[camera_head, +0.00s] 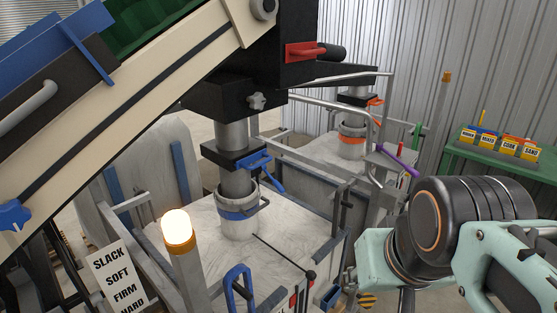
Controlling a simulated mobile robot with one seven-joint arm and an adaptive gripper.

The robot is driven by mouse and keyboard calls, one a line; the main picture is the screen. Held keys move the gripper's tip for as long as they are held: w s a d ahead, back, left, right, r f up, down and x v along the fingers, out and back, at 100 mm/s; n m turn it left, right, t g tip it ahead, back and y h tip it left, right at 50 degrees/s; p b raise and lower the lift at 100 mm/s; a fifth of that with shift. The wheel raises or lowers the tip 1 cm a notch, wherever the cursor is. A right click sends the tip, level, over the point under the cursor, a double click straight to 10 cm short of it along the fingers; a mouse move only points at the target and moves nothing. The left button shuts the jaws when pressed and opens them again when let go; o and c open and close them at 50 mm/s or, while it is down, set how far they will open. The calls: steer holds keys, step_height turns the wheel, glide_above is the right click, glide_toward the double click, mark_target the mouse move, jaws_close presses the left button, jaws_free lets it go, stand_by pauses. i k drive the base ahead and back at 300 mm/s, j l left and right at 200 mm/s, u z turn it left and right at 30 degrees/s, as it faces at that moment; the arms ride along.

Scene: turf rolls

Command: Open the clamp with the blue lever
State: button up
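A blue lever (258,162) sticks out to the right of a black block on a vertical grey pipe, left of the middle of the head view. Below it, a blue band (236,214) goes around the light sleeve at the pipe's foot, with a dark bent handle at its right. I cannot tell whether the clamp is open or shut. My pale green and black arm fills the lower right, well apart from the blue lever. My gripper's fingers do not show.
A conveyor (140,95) slopes across the upper left. A lit amber lamp (177,228) stands in front of the pipe. Metal rails and a blue loop handle (238,285) lie nearer. Behind are an orange-banded pipe (352,140) and a green bench (480,155) with labelled bins.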

mark_target(277, 185)
steer(key=j+z, duration=0.1)
steer(key=j, duration=0.35)
steer(key=k+j+z, duration=0.1)
steer(key=j, duration=0.4)
steer(key=j+z, duration=0.1)
steer(key=j, duration=0.35)
steer(key=k+j+z, duration=0.1)
steer(key=j, duration=0.35)
steer(key=k, duration=0.05)
